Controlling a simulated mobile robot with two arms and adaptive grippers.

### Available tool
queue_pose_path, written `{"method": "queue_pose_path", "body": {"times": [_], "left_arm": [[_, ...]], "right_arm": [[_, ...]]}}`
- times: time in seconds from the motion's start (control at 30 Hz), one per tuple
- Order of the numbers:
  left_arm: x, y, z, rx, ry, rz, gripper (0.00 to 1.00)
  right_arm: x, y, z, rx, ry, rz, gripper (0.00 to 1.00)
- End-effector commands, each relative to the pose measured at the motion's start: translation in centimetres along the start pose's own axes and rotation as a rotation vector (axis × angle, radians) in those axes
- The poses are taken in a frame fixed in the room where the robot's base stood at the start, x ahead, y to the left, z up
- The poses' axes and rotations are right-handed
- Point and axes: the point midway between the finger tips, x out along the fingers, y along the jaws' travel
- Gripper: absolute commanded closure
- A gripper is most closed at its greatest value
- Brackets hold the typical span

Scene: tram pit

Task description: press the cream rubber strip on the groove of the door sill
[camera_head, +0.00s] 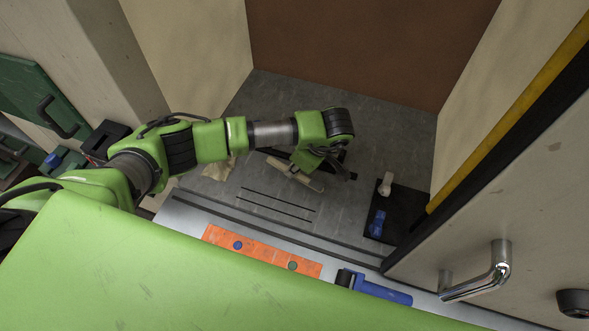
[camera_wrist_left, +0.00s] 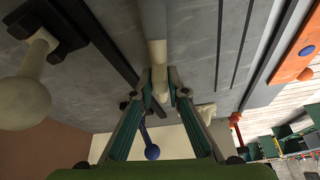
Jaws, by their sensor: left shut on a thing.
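The cream rubber strip (camera_head: 306,181) shows just below my left gripper (camera_head: 302,163), over the grey floor plate. In the left wrist view, my left gripper (camera_wrist_left: 165,84) is shut on the near end of the strip (camera_wrist_left: 158,52), which runs away between the fingers. I cannot tell whether the strip touches the surface. The door sill (camera_head: 345,255) is a pale metal band with a long dark groove (camera_head: 270,227). Two short dark lines (camera_head: 278,204) lie between it and the strip. My right gripper is not in view.
An orange plate (camera_head: 262,252) and a blue-handled tool (camera_head: 375,290) lie on the near side. A black mat (camera_head: 400,213) holds a blue item and a cream item. The door with its metal handle (camera_head: 490,275) stands at right. A cream cloth (camera_head: 219,170) lies left.

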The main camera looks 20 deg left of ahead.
Motion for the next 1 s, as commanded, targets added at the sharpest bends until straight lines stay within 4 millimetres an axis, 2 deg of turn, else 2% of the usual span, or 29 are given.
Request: {"method": "queue_pose_path", "body": {"times": [0.1,0.27,0.43,0.6,0.8,1.0], "left_arm": [[-1.6,0.2,-0.8,-0.001,0.001,0.007,1.00],[-4.5,-1.4,-0.2,0.004,-0.001,0.009,1.00],[-8.7,-3.8,0.3,0.005,0.001,0.010,1.00],[-11.8,-7.0,2.2,0.006,0.004,0.009,1.00],[-13.7,-9.3,3.7,0.004,0.001,0.006,1.00],[-14.5,-10.2,4.2,0.000,0.001,0.002,1.00]], "right_arm": [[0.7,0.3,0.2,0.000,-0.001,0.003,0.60],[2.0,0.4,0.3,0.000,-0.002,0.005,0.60],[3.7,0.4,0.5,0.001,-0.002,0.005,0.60],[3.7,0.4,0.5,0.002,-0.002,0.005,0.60],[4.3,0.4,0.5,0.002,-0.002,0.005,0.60],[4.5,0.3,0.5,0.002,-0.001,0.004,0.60]]}}
